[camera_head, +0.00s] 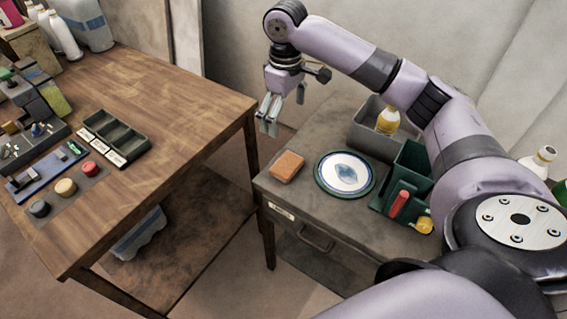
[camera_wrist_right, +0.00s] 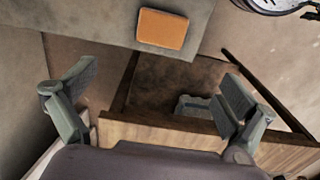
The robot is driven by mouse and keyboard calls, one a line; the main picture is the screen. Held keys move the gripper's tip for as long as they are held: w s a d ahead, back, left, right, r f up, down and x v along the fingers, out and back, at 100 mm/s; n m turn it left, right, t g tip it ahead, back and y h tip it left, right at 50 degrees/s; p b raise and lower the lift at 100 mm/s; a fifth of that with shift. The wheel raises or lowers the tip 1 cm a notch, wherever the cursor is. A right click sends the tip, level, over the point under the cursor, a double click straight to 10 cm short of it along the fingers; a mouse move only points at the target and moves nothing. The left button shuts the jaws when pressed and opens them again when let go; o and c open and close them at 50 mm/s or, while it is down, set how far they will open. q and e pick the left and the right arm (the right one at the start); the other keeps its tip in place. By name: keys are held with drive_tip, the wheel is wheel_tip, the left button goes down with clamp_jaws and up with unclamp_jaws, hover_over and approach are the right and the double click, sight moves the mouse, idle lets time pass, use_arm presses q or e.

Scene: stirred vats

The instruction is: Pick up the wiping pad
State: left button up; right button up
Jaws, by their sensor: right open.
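The wiping pad looks to be the orange-brown block (camera_head: 287,166) lying flat on the small grey-topped table, near its left edge. In the right wrist view the pad (camera_wrist_right: 162,29) shows at the top centre, ahead of the fingers and apart from them. My right gripper (camera_head: 283,111) is open and empty, held in the air behind and above the pad, over the gap between the two tables. Its two spread fingers (camera_wrist_right: 155,95) show in the wrist view with nothing between them. My left gripper is not in view.
Beside the pad lies a round plate (camera_head: 345,173) with a blue pattern. A green caddy (camera_head: 410,160) with a red-handled item and a grey bin (camera_head: 367,138) with a bottle stand to the right. A wooden table (camera_head: 150,110) with trays and coloured buttons is at left.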

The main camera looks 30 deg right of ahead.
hover_over(287, 164)
drive_tip(key=f, duration=1.1)
drive_tip(key=shift+w+f, duration=0.2)
drive_tip(key=shift+w, duration=0.2)
drive_tip(key=shift+s+f+b, duration=0.15)
drive_tip(key=shift+f, duration=1.2)
drive_tip(key=shift+s+f+b, duration=0.15)
drive_tip(key=shift+f, duration=1.15)
drive_tip(key=shift+c, duration=0.5)
drive_tip(key=c, duration=1)
